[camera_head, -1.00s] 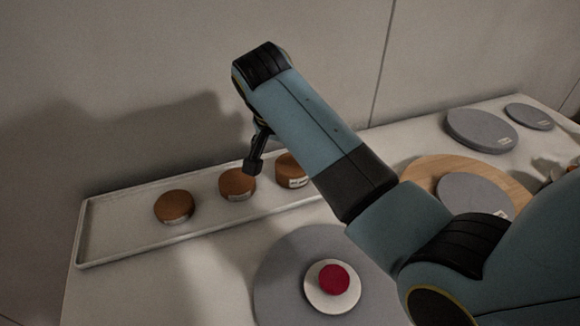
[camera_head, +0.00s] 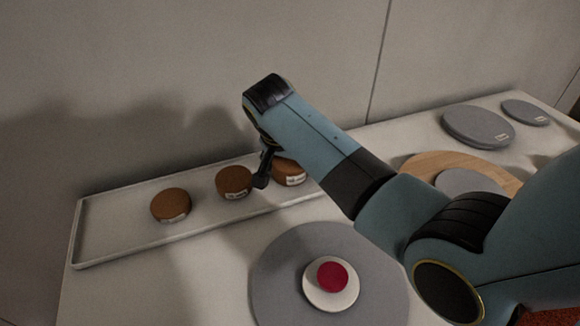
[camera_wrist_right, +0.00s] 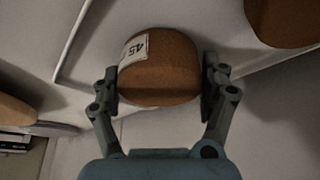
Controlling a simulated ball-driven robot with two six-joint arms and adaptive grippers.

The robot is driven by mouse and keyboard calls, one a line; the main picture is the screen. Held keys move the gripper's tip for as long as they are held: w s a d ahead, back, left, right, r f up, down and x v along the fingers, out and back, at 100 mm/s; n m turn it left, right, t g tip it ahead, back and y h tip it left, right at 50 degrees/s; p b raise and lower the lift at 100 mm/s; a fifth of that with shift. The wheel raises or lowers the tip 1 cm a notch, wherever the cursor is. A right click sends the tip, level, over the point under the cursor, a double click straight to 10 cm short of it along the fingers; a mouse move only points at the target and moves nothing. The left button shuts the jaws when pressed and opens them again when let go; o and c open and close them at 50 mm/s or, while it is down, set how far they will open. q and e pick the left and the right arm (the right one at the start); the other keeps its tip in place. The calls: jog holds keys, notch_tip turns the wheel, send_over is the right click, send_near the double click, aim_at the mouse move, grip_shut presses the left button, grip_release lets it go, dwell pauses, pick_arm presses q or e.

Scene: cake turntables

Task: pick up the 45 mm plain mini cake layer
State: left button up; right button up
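The plain brown mini cake layer marked 45 (camera_wrist_right: 160,75) sits between the two fingers of my right gripper (camera_wrist_right: 158,88) in the right wrist view. The fingers are spread, one on each side, with a narrow gap or light contact that is hard to judge. In the head view this layer (camera_head: 289,168) is the rightmost on the tray, partly hidden by my right arm. One finger of my right gripper (camera_head: 262,181) shows there, between it and the middle layer. My left gripper is not in view.
The long pale tray (camera_head: 108,236) also holds a middle brown layer (camera_head: 234,180) and a left one (camera_head: 170,204). In front stands a grey turntable (camera_head: 275,285) with a white disc and red top (camera_head: 332,276). A wooden board (camera_head: 425,163) and grey discs (camera_head: 478,125) lie right.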

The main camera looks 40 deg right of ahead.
jog(key=c, duration=0.5)
jog(key=shift+c, duration=0.2)
